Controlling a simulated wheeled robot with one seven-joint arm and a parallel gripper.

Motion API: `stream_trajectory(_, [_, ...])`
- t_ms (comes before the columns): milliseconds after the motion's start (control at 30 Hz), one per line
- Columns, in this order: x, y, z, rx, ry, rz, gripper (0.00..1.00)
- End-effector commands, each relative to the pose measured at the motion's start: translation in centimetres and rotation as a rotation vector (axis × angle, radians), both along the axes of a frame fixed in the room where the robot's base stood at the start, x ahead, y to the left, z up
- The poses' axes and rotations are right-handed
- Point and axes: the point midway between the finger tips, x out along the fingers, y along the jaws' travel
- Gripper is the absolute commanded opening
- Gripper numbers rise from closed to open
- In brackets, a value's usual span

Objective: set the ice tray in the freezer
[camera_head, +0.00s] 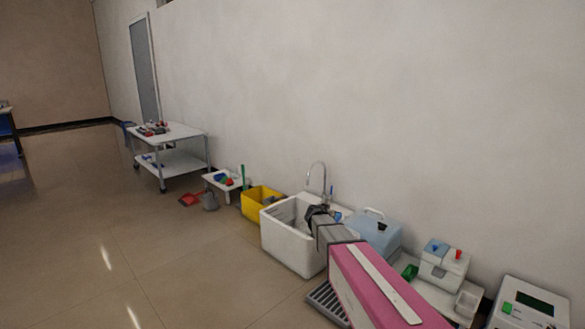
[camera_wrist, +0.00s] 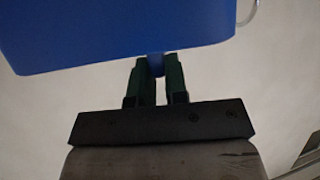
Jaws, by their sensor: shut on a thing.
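My gripper (camera_wrist: 155,72) has its two dark green fingers shut on a small tab of a blue object (camera_wrist: 120,28) in the wrist view. The blue object has a broad, flat face and fills the top of that view. It is probably the ice tray, but its cells do not show. In the head view my gripper (camera_head: 317,212) is a dark shape over the white sink, at the end of my pink and grey arm. The held object is mostly hidden there. I cannot make out a freezer in either view.
A white sink (camera_head: 283,247) with a curved tap (camera_head: 317,168) stands by the wall. A yellow bin (camera_head: 262,197), low stool (camera_head: 218,180) and white cart (camera_head: 175,132) are left of it. A blue-grey box (camera_head: 372,237) and white devices are right. Floor at left is clear.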

Motion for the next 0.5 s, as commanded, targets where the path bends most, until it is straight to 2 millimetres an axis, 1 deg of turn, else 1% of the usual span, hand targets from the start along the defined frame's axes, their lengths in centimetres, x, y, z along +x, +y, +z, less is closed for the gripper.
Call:
stream_trajectory(33, [-0.3, -0.3, 2.0, 0.001, -0.004, 0.018, 0.00])
stream_trajectory(100, [-0.3, -0.5, 4.2, 0.001, -0.005, 0.049, 0.00])
stream_trajectory(500, [-1.2, -1.3, 16.3, 0.002, -0.006, 0.221, 0.00])
